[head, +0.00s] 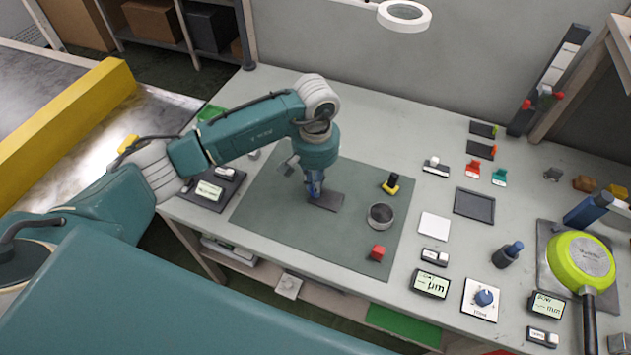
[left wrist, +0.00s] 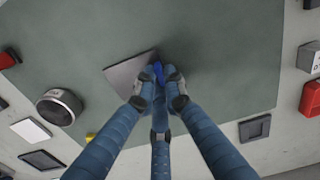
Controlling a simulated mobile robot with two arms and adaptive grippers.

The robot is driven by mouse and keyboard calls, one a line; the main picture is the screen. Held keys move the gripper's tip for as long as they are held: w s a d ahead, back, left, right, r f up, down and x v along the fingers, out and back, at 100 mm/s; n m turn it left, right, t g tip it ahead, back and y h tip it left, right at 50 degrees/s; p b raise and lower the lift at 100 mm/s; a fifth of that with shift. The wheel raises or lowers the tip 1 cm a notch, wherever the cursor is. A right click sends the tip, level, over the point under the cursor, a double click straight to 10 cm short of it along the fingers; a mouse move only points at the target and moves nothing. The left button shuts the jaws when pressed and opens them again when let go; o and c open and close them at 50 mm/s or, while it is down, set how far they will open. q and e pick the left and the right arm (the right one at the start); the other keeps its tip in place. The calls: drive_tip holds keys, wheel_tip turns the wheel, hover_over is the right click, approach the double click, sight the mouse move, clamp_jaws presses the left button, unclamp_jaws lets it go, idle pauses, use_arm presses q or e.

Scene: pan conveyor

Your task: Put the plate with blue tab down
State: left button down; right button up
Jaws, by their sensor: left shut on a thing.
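The plate with blue tab is a thin dark grey plate (head: 328,201) on or just above the green mat (head: 268,215) in the head view. My left gripper (head: 314,188) points down at the plate's left end. In the left wrist view the plate (left wrist: 128,70) lies beyond the fingers, and its blue tab (left wrist: 158,70) sits between the fingertips of my left gripper (left wrist: 160,85), which is shut on it. I cannot tell whether the plate touches the mat. My right gripper is not in view.
On the mat are a round metal cup (head: 380,215), a red block (head: 377,253) and a yellow-and-black piece (head: 391,183). A green pan (head: 582,258) lies at the right. Several gauges and small devices stand right of the mat. The mat's front left is clear.

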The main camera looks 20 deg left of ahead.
use_arm(q)
drive_tip(key=shift+f+b, duration=0.15)
drive_tip(key=shift+b, duration=0.2)
drive_tip(key=c, duration=1.8)
unclamp_jaws()
drive_tip(key=shift+c, duration=0.2)
